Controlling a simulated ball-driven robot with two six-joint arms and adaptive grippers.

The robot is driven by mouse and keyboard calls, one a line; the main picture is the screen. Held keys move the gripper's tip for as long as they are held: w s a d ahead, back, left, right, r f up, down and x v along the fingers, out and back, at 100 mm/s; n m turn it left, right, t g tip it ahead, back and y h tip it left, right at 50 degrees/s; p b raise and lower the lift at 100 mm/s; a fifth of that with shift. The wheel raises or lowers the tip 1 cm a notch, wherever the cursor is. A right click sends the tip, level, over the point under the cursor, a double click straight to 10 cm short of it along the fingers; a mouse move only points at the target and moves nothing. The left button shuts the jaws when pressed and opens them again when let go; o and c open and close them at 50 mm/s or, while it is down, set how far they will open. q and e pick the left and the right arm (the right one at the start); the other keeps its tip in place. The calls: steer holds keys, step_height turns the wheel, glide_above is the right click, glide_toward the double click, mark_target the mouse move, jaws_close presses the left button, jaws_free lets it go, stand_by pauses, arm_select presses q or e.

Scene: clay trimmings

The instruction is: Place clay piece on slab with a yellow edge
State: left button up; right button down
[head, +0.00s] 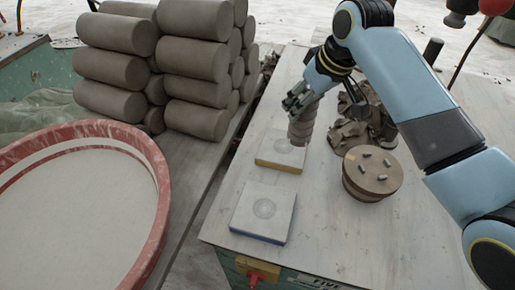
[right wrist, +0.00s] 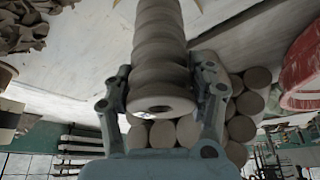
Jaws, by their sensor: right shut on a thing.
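My right gripper (head: 298,100) is shut on a ribbed grey-brown clay piece (head: 303,124), which hangs down from the fingers. The clay piece (right wrist: 160,45) also shows in the right wrist view, between the two fingers of the gripper (right wrist: 162,98). The slab with a yellow edge (head: 272,153) lies on the table below it, pale with a round mark on top. The clay's lower end overlaps the slab's far right corner in the head view; I cannot tell whether they touch. My left gripper is out of view.
A slab with a blue edge (head: 248,213) lies nearer the front. A round brown stand with several small pegs (head: 372,185) is to the right, with clay trimmings (head: 347,137) behind. Stacked clay cylinders (head: 198,66) and a red-rimmed basin (head: 157,165) are at left.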

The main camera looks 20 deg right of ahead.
mark_target(306, 90)
steer(key=w+a+r+b, duration=0.1)
steer(key=w+a+r, duration=0.1)
steer(key=w, duration=0.3)
step_height(306, 90, down, 10)
steer(key=shift+d+r, duration=0.2)
steer(key=shift+d, duration=0.15)
steer(key=shift+c, duration=2)
jaws_free()
steer(key=shift+f, duration=0.15)
steer(key=v, duration=1.2)
steer(key=shift+p, duration=0.4)
